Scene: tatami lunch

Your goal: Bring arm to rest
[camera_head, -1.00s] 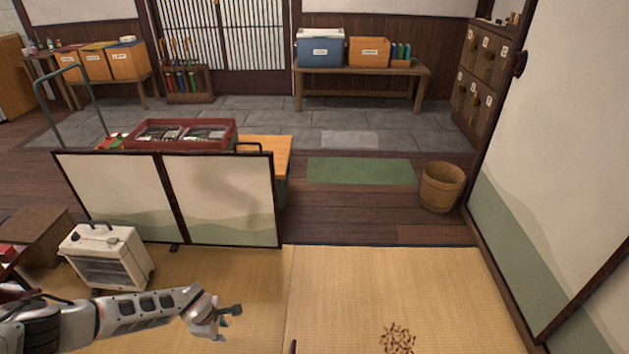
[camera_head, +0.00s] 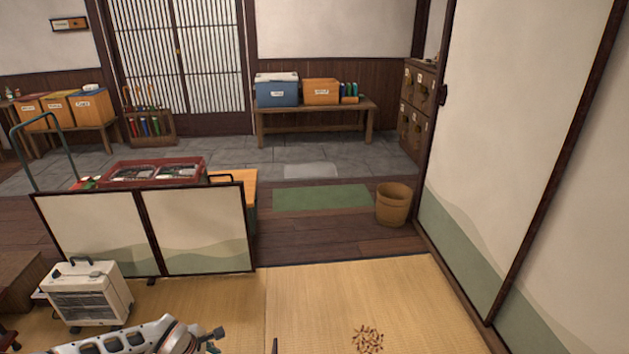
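My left arm comes in along the bottom edge at the left, and its gripper (camera_head: 214,340) is small and partly cut off by the frame's lower edge. It is over the tatami, to the right of the white heater, with nothing visible in it. I cannot tell how far its fingers are apart. My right gripper cannot be made out. A thin dark upright piece (camera_head: 275,345) shows at the bottom edge, and I cannot tell what it is.
A white heater (camera_head: 88,293) stands on the tatami (camera_head: 330,295) before a low folding screen (camera_head: 195,230). A pile of brown bits (camera_head: 367,340) lies on the mat. A wooden bucket (camera_head: 393,205) stands by the right sliding door (camera_head: 520,130). The middle tatami is otherwise clear.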

